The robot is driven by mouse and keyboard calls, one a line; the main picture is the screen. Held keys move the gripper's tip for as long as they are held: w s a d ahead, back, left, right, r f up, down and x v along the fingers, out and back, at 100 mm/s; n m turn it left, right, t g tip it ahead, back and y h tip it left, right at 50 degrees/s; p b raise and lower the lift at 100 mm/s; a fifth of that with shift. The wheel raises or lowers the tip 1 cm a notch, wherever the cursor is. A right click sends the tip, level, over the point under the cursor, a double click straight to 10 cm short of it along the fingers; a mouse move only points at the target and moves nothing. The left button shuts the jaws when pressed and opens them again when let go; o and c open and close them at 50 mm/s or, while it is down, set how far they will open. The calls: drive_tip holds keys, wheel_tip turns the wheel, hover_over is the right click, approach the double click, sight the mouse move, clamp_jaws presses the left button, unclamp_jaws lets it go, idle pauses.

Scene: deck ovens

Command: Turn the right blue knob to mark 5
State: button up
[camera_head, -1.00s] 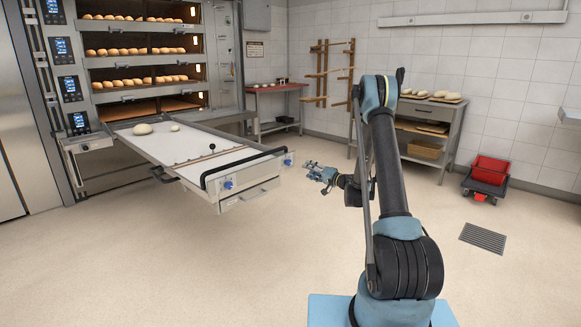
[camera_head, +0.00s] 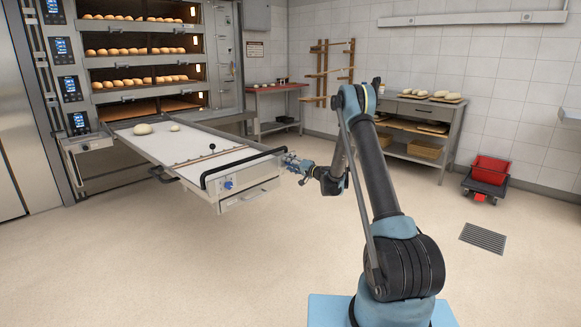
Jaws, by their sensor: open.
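The loader table's front panel (camera_head: 252,192) carries a left blue knob (camera_head: 228,184), which is in plain view. The right end of the panel, where the right blue knob sits, is now behind my gripper (camera_head: 291,162), so that knob and its marks are hidden. My gripper is open and points left at this right end of the panel. It is close to the knob's place; I cannot tell whether it touches or surrounds the knob.
A black bar handle (camera_head: 240,167) runs along the front of the table. Dough pieces (camera_head: 143,129) and a black-topped lever (camera_head: 212,147) are on top. Deck ovens (camera_head: 140,60) stand behind. The floor in front is clear.

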drive_tip(key=c, duration=1.1)
drive_tip(key=shift+m, duration=0.4)
drive_tip(key=o, duration=1.1)
drive_tip(key=v, duration=1.2)
